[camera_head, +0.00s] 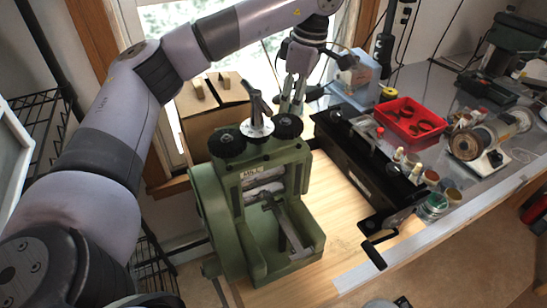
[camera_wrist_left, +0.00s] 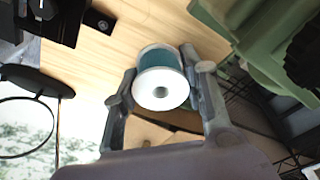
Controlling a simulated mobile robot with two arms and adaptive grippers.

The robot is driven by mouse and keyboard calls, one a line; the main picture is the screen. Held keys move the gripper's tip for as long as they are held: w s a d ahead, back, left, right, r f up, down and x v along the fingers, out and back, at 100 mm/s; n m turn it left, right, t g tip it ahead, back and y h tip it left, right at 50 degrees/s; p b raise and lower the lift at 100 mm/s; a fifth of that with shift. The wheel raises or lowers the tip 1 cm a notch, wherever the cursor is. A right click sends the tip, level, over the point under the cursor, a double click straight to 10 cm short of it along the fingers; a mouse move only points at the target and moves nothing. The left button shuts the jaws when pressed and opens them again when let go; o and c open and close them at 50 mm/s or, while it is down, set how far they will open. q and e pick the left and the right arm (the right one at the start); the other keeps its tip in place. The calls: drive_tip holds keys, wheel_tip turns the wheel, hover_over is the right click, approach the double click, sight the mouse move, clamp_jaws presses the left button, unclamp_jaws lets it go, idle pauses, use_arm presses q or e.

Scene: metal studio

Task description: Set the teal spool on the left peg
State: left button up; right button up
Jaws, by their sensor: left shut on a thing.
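The teal spool (camera_wrist_left: 148,56) has white end flanges and shows in the left wrist view. It sits between the two fingers of my left gripper (camera_wrist_left: 158,76), which is shut on it. In the head view my left gripper (camera_head: 291,106) points down behind the green rolling mill; I cannot make out the spool there. Two short tan upright pieces, a left one (camera_head: 198,88) and a right one (camera_head: 224,80), stand on a brown box left of the gripper. I cannot tell if they are the pegs. My right gripper is not in view.
The green rolling mill (camera_head: 262,225) stands in front of the gripper, with black knobs on top. A long black machine (camera_head: 370,165) lies to the right, with a red bin (camera_head: 411,118) beyond it. Bare wooden bench (camera_head: 345,215) shows between mill and machine.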

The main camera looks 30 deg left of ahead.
use_arm(q)
drive_tip(key=shift+a+f, duration=0.3)
wheel_tip(320, 180, down, 14)
drive_tip(key=shift+s+d+f+p, duration=0.1)
drive_tip(key=shift+d+f+p, duration=0.1)
drive_tip(key=shift+p, duration=0.35)
drive_tip(key=shift+f, duration=0.5)
wheel_tip(320, 180, down, 3)
drive_tip(key=shift+f+p, duration=0.15)
drive_tip(key=shift+p, duration=0.3)
drive_tip(key=shift+f, duration=0.35)
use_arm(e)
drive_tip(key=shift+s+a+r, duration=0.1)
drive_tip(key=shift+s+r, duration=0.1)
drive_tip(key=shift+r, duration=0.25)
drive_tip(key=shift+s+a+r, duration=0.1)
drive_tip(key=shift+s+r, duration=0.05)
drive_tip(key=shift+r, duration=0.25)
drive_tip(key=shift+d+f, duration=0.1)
